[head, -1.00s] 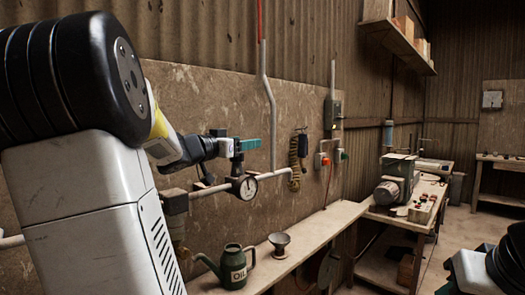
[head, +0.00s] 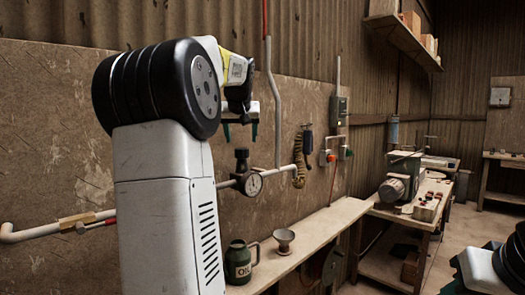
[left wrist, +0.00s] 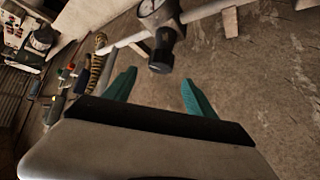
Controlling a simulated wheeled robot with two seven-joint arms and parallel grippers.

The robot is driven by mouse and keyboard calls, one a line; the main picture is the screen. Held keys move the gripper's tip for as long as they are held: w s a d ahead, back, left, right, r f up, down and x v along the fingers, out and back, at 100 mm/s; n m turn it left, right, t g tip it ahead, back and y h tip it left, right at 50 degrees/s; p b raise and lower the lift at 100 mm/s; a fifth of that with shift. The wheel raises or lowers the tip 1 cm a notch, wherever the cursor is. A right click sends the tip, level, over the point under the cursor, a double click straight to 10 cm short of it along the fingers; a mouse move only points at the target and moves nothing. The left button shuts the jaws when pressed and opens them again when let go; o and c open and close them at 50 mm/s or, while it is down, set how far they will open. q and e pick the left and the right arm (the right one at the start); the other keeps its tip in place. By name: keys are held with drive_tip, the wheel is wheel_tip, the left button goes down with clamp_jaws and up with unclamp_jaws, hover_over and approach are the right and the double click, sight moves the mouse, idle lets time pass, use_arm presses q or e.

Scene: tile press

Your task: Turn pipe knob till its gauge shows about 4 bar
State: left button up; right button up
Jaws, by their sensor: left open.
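The dark pipe knob (head: 241,155) stands upright on the grey wall pipe (head: 285,169), just left of the round white-faced gauge (head: 253,184). The gauge's needle is too small to read. My left gripper (head: 240,129) is open and empty, teal fingers pointing down above the knob, apart from it. In the left wrist view the knob (left wrist: 160,62) lies beyond and between the two open fingers (left wrist: 158,93), with the gauge (left wrist: 150,6) cut off at the top edge. My right gripper is not in view; only part of my right arm shows at lower right.
An oil can (head: 238,263) and a funnel (head: 284,241) stand on the bench (head: 325,227) below the pipe. A coiled hose (head: 299,172) hangs on the wall to the right. A machine (head: 396,183) stands farther right.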

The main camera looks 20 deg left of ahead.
sight(241, 149)
use_arm(q)
drive_tip(key=x, duration=0.7)
drive_tip(key=shift+w+a+f, duration=0.1)
drive_tip(key=shift+w+f, duration=0.1)
drive_tip(key=shift+f, duration=0.1)
drive_tip(key=c, duration=1.4)
drive_tip(key=shift+a+m+h, duration=0.15)
drive_tip(key=shift+m+h, duration=0.55)
drive_tip(key=shift+m, duration=0.3)
drive_tip(key=shift+m+t+h, duration=0.3)
drive_tip(key=shift+m+h, duration=0.2)
drive_tip(key=shift+m, duration=0.1)
drive_tip(key=o, duration=1.4)
